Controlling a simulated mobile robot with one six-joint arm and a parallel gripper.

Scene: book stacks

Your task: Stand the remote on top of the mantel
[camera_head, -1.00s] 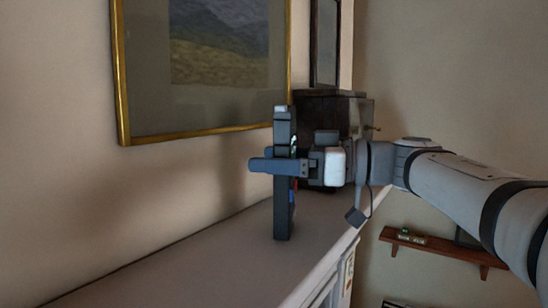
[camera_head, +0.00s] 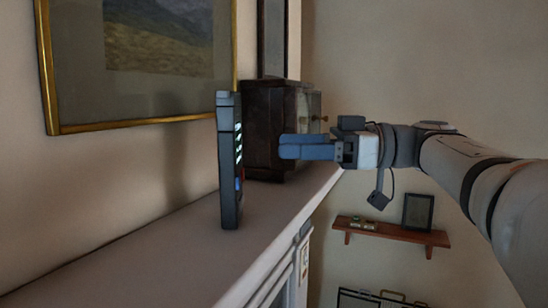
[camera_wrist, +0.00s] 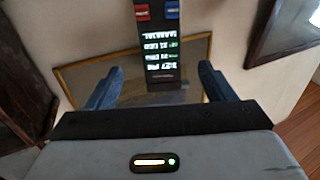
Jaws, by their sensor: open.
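In the wrist view the remote (camera_wrist: 158,45) shows ahead, with a red and a blue button, between and beyond the two spread fingers of my gripper (camera_wrist: 160,85).
A dark wooden box (camera_head: 265,125) with a small knob stands on the mantel behind the remote. A gold-framed picture (camera_head: 150,122) hangs on the wall at the left. A small wooden shelf (camera_head: 392,233) is on the right wall. The mantel in front is bare.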

